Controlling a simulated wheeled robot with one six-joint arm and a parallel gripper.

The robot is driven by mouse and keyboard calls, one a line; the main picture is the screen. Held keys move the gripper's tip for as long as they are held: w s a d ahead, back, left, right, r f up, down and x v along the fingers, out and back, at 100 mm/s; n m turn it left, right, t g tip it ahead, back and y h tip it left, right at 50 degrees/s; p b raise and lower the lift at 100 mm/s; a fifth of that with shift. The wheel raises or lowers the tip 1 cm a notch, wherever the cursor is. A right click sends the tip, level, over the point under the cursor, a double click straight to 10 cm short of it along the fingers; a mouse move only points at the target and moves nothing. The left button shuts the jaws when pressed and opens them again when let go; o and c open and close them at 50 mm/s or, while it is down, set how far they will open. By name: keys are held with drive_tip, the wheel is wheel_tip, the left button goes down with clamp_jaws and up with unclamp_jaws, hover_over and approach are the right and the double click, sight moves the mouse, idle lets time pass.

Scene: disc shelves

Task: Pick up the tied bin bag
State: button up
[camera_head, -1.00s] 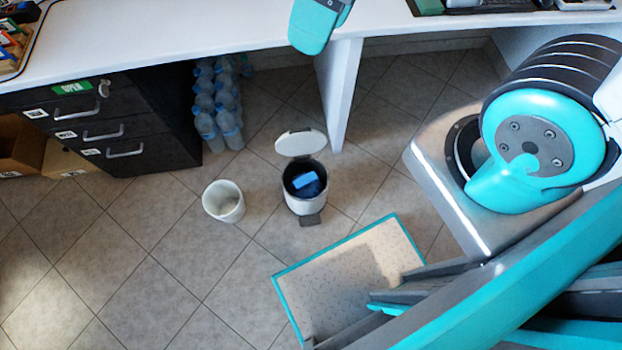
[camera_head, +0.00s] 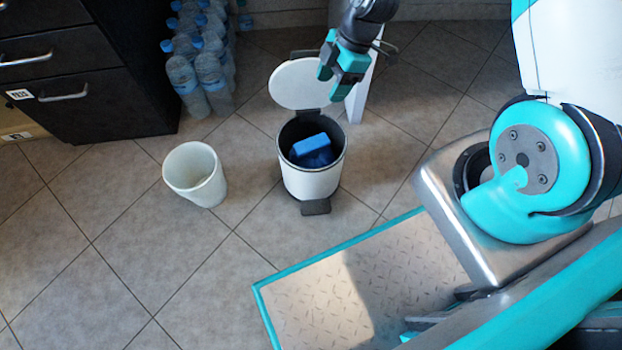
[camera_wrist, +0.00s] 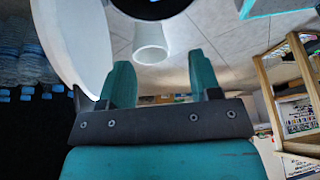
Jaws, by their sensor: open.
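The tied bin bag (camera_head: 319,159) looks dark blue and sits inside the white pedal bin (camera_head: 312,184). A brighter blue block-like piece (camera_head: 309,145) shows on top of it. The bin's round white lid (camera_head: 298,84) stands open behind. My gripper (camera_head: 338,80) is open and empty, above and behind the bin, beside the lid's right edge. In the wrist view, my gripper's two teal fingers (camera_wrist: 162,82) are apart. The lid (camera_wrist: 75,40) is on the left there, and the dark bin opening (camera_wrist: 150,8) is cut off at the top edge; the bag cannot be made out.
An empty-looking white bucket (camera_head: 196,176) stands left of the bin. Water bottles (camera_head: 205,75) and a dark drawer cabinet (camera_head: 85,85) are at the back left. A white desk leg (camera_head: 362,95) is behind the gripper. The tiled floor at front left is clear.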

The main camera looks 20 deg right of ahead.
drive_tip(key=n+b, duration=0.1)
drive_tip(key=b, duration=0.1)
approach(312, 142)
drive_tip(key=b+x, duration=0.6)
drive_tip(key=shift+s+f, duration=0.1)
drive_tip(key=shift+s, duration=0.1)
drive_tip(key=b+x, duration=0.5)
drive_tip(key=x, duration=0.1)
drive_tip(key=shift+w+f, duration=0.15)
drive_tip(key=shift+f, duration=0.05)
drive_tip(key=shift+r, duration=0.1)
clamp_jaws()
